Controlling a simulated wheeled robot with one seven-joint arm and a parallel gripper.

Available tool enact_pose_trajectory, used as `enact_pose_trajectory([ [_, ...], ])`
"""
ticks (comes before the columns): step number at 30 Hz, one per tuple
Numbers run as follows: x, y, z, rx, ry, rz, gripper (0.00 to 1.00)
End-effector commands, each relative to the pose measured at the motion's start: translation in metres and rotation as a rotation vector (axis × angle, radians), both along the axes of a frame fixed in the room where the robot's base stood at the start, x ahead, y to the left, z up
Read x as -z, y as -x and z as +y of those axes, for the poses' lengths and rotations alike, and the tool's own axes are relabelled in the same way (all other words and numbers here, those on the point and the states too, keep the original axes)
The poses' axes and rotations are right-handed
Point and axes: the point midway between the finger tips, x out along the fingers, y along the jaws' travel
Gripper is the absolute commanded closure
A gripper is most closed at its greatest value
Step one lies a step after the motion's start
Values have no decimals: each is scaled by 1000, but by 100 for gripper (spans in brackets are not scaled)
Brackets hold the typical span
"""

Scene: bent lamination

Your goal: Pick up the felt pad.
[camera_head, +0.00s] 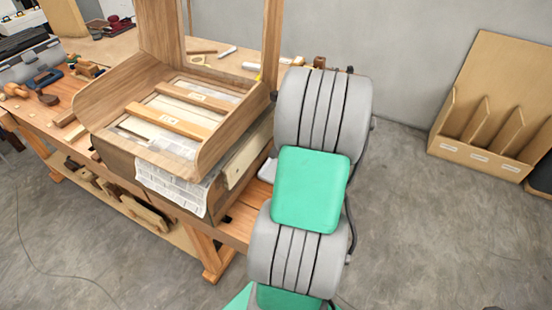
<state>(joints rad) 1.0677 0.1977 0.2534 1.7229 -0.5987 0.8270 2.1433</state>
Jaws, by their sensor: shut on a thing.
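I cannot pick out the felt pad in this view. My grey and green arm fills the middle of the picture and hides part of the workbench behind it. My gripper does not show; a small pale grey piece sticks out at the left of the arm, and I cannot tell what it is. A bent wooden piece (223,146) with a curved left end and wooden uprights stands on the workbench (233,228). Two wooden bars (168,121) lie across its inside, over pale sheets. Printed paper (178,190) hangs out under it.
Small tools and wooden pieces lie on the bench at the left, near a grey toolbox (27,62). White pieces (228,52) lie at the back. A cardboard-coloured divided bin (487,145) stands on the floor at the right. The concrete floor (425,235) between is clear.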

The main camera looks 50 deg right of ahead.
Motion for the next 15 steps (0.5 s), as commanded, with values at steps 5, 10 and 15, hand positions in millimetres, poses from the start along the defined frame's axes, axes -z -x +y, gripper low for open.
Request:
enact_pose_trajectory([
  [5, 6, 39, -12, 10, -4, 4, 100],
  [10, 6, 80, -23, 11, -4, 4, 100],
  [15, 6, 124, -36, 12, -5, 3, 100],
])
